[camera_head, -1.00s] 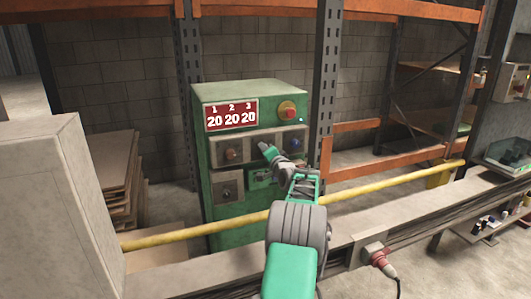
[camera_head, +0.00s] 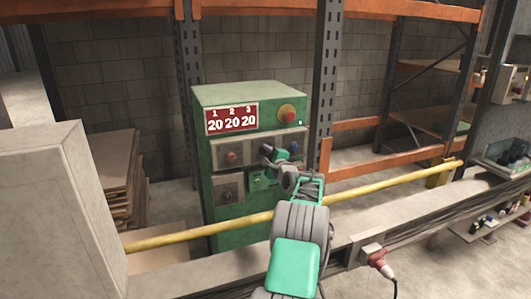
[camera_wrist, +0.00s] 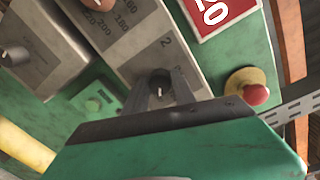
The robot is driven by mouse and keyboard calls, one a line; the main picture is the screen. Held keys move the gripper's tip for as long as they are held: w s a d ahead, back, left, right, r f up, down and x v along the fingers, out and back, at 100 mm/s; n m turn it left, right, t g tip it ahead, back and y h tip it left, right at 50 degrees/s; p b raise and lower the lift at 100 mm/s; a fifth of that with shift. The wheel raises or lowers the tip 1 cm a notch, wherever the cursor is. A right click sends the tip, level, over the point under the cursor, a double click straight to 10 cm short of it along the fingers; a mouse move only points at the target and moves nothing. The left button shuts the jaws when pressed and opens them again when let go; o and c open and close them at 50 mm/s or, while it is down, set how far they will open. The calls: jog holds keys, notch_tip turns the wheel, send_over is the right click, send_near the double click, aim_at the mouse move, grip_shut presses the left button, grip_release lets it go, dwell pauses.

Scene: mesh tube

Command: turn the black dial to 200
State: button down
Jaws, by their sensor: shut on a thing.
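A green control box (camera_head: 255,92) carries three dials. The lower left dial (camera_head: 228,195) looks black and stands free on its own panel; it also shows at the left of the wrist view (camera_wrist: 15,55). My gripper (camera_head: 270,153) is at the upper panel. In the wrist view its fingers (camera_wrist: 160,90) are shut on the upper right dial (camera_wrist: 160,88), which looks dark there with a pale mark, but bluish in the head view (camera_head: 294,146). Numbers ring the dials. The red display (camera_head: 231,117) reads 20 under 1, 2 and 3.
An orange-red dial (camera_head: 231,156) sits on the upper panel left of my gripper. A red button on a yellow base (camera_head: 287,112) is above. A yellow rail (camera_head: 180,237) crosses in front of the box.

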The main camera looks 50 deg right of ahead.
jog(key=shift+m, duration=0.5)
jog(key=c, duration=1)
grip_release()
jog(key=shift+c, duration=0.2)
jog(key=v, duration=0.7)
jog(key=shift+s+a+b, duration=0.2)
jog(key=shift+s+b, duration=0.15)
jog(key=shift+b, duration=0.1)
